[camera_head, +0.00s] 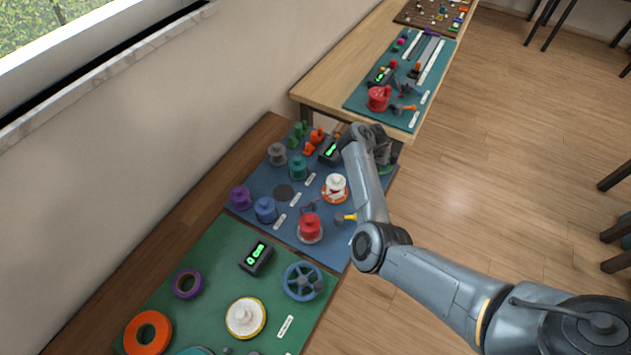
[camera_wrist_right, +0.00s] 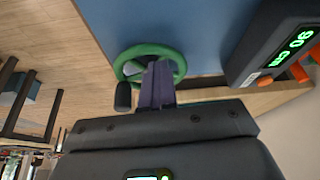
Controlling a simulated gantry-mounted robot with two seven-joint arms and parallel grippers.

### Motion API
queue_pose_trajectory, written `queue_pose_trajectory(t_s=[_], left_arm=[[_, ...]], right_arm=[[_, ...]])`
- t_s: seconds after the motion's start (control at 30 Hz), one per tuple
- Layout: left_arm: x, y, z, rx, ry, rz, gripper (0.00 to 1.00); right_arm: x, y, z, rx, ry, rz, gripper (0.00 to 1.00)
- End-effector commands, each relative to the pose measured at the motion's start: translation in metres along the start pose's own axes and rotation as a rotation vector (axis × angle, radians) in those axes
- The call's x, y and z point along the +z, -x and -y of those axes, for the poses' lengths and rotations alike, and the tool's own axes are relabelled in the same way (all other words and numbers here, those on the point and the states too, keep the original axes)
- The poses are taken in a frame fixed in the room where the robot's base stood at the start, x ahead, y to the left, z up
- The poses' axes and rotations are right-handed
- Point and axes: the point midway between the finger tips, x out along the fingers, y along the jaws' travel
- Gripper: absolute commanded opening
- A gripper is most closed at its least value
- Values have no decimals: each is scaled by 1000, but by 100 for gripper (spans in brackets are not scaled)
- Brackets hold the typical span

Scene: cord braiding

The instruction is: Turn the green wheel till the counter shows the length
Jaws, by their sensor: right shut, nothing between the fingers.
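The green wheel (camera_wrist_right: 128,53) lies on the blue board in the right wrist view, with a dark crank knob (camera_wrist_right: 123,97) at its rim. In the head view only a sliver of the wheel (camera_head: 388,169) shows beside my wrist. My right gripper (camera_wrist_right: 158,70) is shut and empty, its fingers in front of the wheel's middle and near rim; I cannot tell whether they touch it. The dark counter (camera_wrist_right: 268,45) stands to the right of the wheel in the wrist view, with green characters that seem to include 06. The counter (camera_head: 331,150) also shows in the head view. My left gripper is out of view.
The blue board (camera_head: 262,181) also holds several spools, including a red one (camera_head: 309,226) and a white one (camera_head: 335,187). A green board (camera_head: 210,262) with a blue wheel (camera_head: 303,281) lies nearer. Open floor lies to the right.

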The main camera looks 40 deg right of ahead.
Motion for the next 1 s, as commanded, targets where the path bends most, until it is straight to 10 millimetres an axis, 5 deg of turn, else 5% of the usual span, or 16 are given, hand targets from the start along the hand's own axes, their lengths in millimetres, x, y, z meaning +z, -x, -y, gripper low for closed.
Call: queue_pose_trajectory(t_s=[1.0], left_arm=[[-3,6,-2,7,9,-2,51]], right_arm=[[47,20,26,0,1,1,0]])
